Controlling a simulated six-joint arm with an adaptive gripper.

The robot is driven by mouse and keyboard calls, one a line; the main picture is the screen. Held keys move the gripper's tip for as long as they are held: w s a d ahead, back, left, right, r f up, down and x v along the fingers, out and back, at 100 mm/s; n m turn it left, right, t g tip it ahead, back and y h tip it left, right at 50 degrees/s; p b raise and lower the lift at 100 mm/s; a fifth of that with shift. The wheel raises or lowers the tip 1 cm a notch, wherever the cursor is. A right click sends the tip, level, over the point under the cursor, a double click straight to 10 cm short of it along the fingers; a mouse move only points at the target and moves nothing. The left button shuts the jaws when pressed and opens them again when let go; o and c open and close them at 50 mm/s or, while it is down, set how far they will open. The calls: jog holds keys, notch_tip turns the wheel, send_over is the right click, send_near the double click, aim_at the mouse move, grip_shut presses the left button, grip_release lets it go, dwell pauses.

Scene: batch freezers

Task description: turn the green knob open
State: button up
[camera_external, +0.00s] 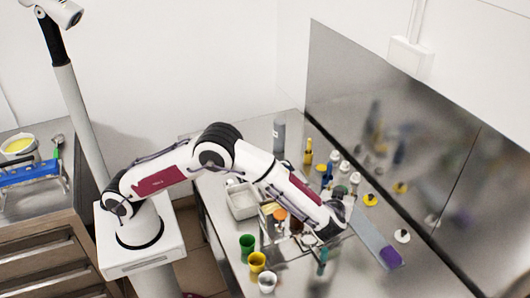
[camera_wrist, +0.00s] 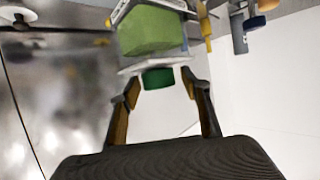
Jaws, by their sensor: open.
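A dark green round knob (camera_wrist: 158,79) shows near the top middle of the wrist view. It sits against a pale plate, with a larger light green block (camera_wrist: 150,32) on the other side of that plate. My gripper (camera_wrist: 160,84) is open, its two fingers spread with one tip to each side of the knob in the picture. I see no clear contact, and I cannot tell how far the tips are from it in depth. In the external view my arm reaches over the steel table; the knob cannot be made out there.
A grey tray (camera_external: 241,203) lies left of the forearm. Several small bottles and pots crowd the far side, near the steel back panel (camera_external: 390,125).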

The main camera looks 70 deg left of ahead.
jog(key=c, duration=1.1)
jog(key=shift+d+n+g+y, duration=0.1)
jog(key=shift+n+g+y, duration=0.75)
jog(key=shift+n+g, duration=0.7)
jog(key=shift+n+g+y, duration=0.85)
jog(key=shift+n+g, duration=0.6)
jog(key=shift+g, duration=0.1)
jog(key=o, duration=1.1)
jog(key=shift+m+t+h, duration=0.85)
jog(key=shift+m+t, duration=0.65)
jog(key=shift+t, duration=0.05)
jog(key=shift+m+t+h, duration=0.85)
jog(key=shift+m+t, duration=0.65)
jog(key=shift+t, duration=0.05)
